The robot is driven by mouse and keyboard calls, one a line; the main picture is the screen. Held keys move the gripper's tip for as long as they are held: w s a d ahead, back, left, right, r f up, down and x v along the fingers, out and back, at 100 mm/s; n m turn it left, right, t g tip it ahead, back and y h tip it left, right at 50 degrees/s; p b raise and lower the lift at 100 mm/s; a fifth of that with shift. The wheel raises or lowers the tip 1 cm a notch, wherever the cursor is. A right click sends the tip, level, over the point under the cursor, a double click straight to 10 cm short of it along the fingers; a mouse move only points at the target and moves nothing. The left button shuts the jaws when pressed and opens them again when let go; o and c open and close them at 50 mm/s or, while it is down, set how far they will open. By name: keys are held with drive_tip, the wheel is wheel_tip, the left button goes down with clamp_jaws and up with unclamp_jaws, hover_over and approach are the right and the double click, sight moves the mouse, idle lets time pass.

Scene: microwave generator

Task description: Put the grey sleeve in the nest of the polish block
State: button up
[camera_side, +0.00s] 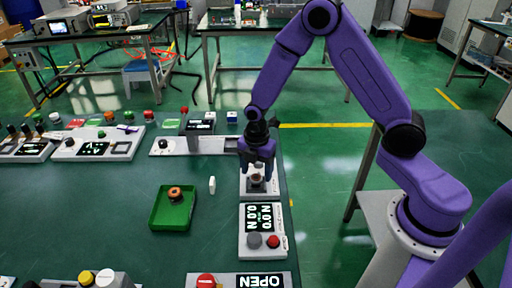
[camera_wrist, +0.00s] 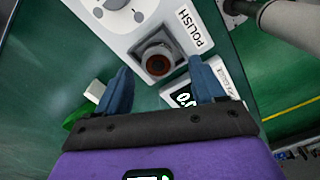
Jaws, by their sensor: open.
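The polish block (camera_wrist: 120,34) is a pale block labelled POLISH, and it also shows in the side view (camera_side: 249,188) under my gripper. Its raised grey square nest (camera_wrist: 144,70) holds a round dark-grey piece with a red-brown middle (camera_wrist: 158,62). That piece looks seated upright; I cannot tell for sure whether it is the grey sleeve. My gripper (camera_wrist: 162,85) is open, with nothing between its blue fingers. In the side view my gripper (camera_side: 257,166) points down just over the block, partly hiding the nest.
A green tray (camera_side: 160,220) holding an orange-brown ring (camera_side: 175,193) lies left. A small white piece (camera_side: 212,185) stands between tray and block. A display box with knobs (camera_side: 263,230) sits in front. The table's right edge is close; several devices line the back.

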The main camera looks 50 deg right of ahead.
sight(256, 177)
wheel_tip(256, 177, up, 8)
drive_tip(key=r, duration=0.1)
drive_tip(key=s+r+m, duration=0.4)
drive_tip(key=s, duration=0.9)
drive_tip(key=s+r+m, duration=0.4)
drive_tip(key=s+m, duration=0.1)
drive_tip(key=s, duration=0.9)
drive_tip(key=shift+d+r, duration=0.35)
drive_tip(key=shift+r, duration=0.05)
